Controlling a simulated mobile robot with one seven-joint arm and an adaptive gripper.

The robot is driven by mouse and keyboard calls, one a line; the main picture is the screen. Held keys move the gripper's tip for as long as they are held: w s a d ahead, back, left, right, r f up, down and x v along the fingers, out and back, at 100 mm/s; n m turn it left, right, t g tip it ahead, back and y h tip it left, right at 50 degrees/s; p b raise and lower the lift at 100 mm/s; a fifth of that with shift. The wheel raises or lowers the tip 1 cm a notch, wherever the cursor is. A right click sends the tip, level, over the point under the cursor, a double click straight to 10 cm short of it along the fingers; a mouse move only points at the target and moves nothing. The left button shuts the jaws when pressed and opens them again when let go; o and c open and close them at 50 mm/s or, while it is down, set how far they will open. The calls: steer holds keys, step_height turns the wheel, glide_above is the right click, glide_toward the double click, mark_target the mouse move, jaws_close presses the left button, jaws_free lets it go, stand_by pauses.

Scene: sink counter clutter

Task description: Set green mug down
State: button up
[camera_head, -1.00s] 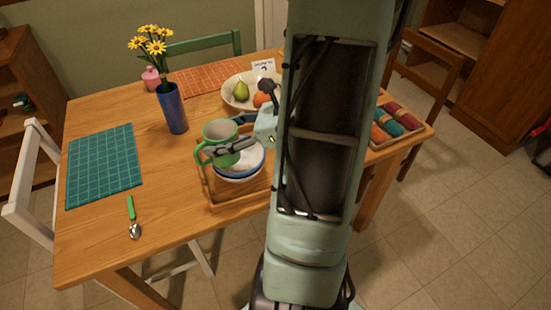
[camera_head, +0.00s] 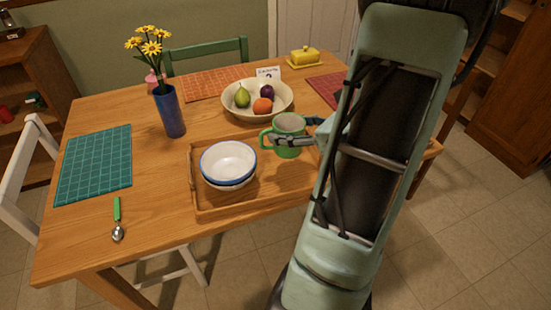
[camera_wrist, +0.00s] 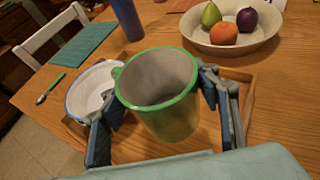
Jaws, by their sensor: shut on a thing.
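The green mug (camera_head: 289,134) has a grey inside and a green rim and handle. My gripper (camera_head: 287,141) is shut on it, one finger on each side. In the wrist view the mug (camera_wrist: 160,95) is upright between the fingers of my gripper (camera_wrist: 165,105). It is over the right part of the wooden tray (camera_head: 203,213), to the right of the stacked white bowls with blue rims (camera_head: 228,160). The mug's base is partly hidden, so I cannot tell whether it touches the tray.
A fruit bowl (camera_head: 230,112) with a pear, an orange and a plum stands behind the tray. A blue vase (camera_head: 170,112) with yellow flowers is at the back left. A teal mat (camera_head: 95,165) and a green-handled spoon (camera_head: 117,220) lie on the left. My arm hides the table's right side.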

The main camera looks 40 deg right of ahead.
mark_target(288, 149)
steer(key=shift+f+b, duration=0.75)
steer(key=shift+f, duration=2.75)
steer(key=shift+f, duration=0.25)
steer(key=o, duration=1.4)
steer(key=shift+r, duration=0.15)
steer(key=shift+s+r, duration=0.1)
steer(key=shift+r, duration=0.1)
steer(key=p+v, duration=0.1)
steer(key=v, duration=1)
steer(key=shift+s+p, duration=0.35)
